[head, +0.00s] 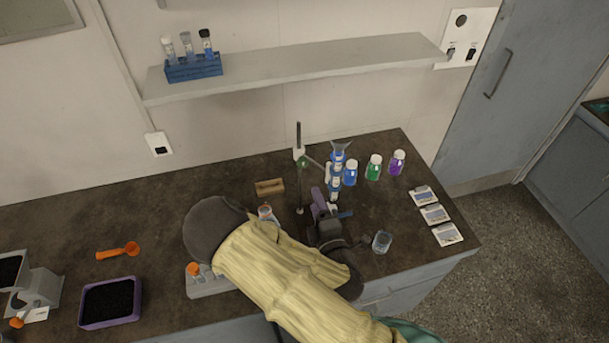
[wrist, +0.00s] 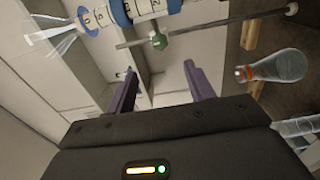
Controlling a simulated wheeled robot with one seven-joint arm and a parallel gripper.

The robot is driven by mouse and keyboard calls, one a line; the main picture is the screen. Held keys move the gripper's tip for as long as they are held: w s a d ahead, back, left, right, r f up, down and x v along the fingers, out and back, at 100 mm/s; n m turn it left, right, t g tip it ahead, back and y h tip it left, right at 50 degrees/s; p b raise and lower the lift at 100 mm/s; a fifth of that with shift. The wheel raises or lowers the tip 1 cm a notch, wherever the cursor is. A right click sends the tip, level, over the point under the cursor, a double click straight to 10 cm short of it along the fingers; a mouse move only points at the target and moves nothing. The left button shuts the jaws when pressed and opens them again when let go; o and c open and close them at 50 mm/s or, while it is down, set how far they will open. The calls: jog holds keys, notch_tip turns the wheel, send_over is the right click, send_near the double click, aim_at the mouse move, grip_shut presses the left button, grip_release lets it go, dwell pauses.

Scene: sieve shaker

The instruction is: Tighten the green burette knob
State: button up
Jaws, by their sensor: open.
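The green knob (wrist: 158,41) sits on a thin metal rod beside the burette in the wrist view; in the head view it is a small green spot (head: 303,163) at the stand. The burette (wrist: 148,7) is clear with blue bands and a funnel end; it stands upright in the head view (head: 336,173). The stand's rod (head: 299,139) rises beside it. My gripper (wrist: 160,70) has two purple fingers, apart and empty, with the knob beyond their tips. In the head view my gripper (head: 319,201) is low in front of the burette, partly hidden by my arm.
Blue (head: 350,174), green (head: 375,168) and purple (head: 397,163) bottles stand right of the burette. A glass beaker (head: 382,241) is near the front. An orange-collared flask (wrist: 276,66) is right of my fingers in the wrist view. A shelf (head: 290,69) hangs behind.

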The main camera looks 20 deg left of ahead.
aim_at(303, 165)
jog(key=b+x, duration=0.3)
jog(key=b, duration=0.3)
jog(key=shift+w+a+f+b, duration=0.15)
jog(key=shift+w+b, duration=0.15)
jog(key=shift+b, duration=0.1)
jog(key=p+x, duration=0.1)
jog(key=x, duration=0.1)
jog(key=p+x, duration=0.1)
jog(key=x, duration=0.1)
jog(key=p+x, duration=0.1)
jog(key=x, duration=0.2)
jog(key=shift+w+r, duration=0.15)
jog(key=shift+r, duration=0.15)
jog(key=shift+w+a+f+p, duration=0.1)
jog(key=shift+w+a+p, duration=0.3)
jog(key=shift+w, duration=0.2)
jog(key=c, duration=1)
jog(key=shift+o, duration=0.2)
